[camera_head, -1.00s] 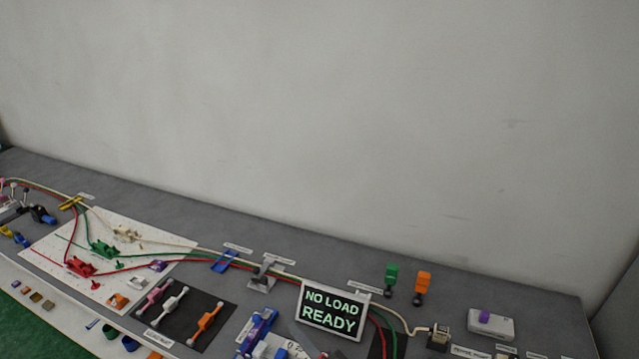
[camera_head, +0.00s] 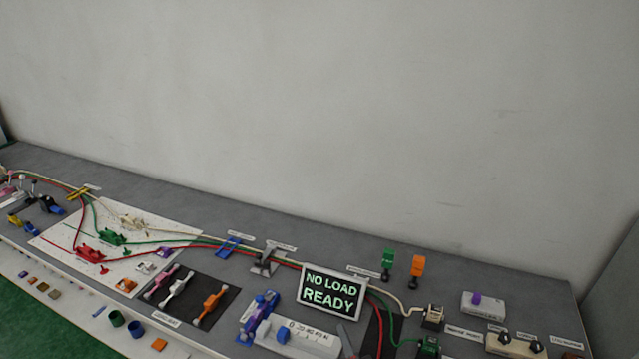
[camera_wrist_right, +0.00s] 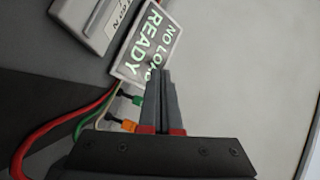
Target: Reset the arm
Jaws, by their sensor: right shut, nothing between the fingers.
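A display sign (camera_head: 333,292) reads "NO LOAD READY" in green letters on the bench. It also shows in the wrist view (camera_wrist_right: 143,45), tilted. A blue and purple fixture (camera_head: 258,312) and a white scale block with markings (camera_head: 308,338) stand left of and below the sign. My right gripper (camera_wrist_right: 162,76) is shut and empty in the wrist view, its tips overlapping the sign in the picture. In the head view only a grey sliver of it (camera_head: 347,343) shows below the sign. My left gripper is not in view.
A white board with red, green and cream wired clips (camera_head: 190,228) lies at the left. A dark mat (camera_head: 222,318) holds pink, white and orange levers. Green (camera_head: 387,260) and orange (camera_head: 417,267) pieces stand right of the sign. A grey box with a purple knob (camera_head: 484,304) stands further right.

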